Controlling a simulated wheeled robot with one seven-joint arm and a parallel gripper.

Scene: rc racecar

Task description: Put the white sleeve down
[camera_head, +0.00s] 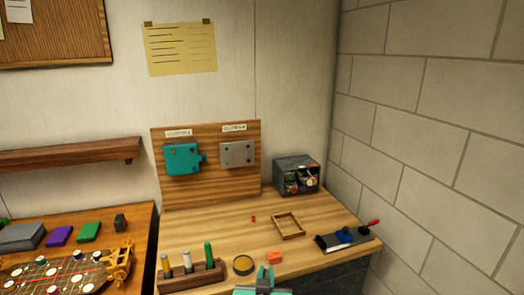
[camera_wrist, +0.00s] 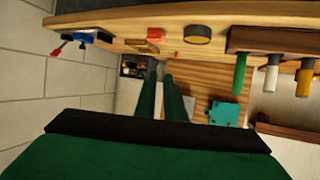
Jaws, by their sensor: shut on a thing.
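My gripper (camera_head: 264,279) is at the bottom middle of the head view, over the front of the wooden bench. In the wrist view its two green fingers (camera_wrist: 161,82) are close together. A small pale grey piece shows between their tips, apparently the white sleeve (camera_wrist: 160,70); it is mostly hidden and its shape is unclear. A wooden rack (camera_head: 193,279) on the bench holds upright yellow, white and green pieces. The white one (camera_head: 188,262) stands in the middle, apart from my gripper.
The bench (camera_head: 325,217) also carries a round dark-rimmed dish (camera_head: 243,265), an orange block (camera_head: 274,257), an empty wooden frame (camera_head: 288,225) and a blue vise-like tool (camera_head: 345,237). A grey bin (camera_head: 297,174) and an upright wooden board (camera_head: 210,190) stand behind. Bare wood lies around the frame.

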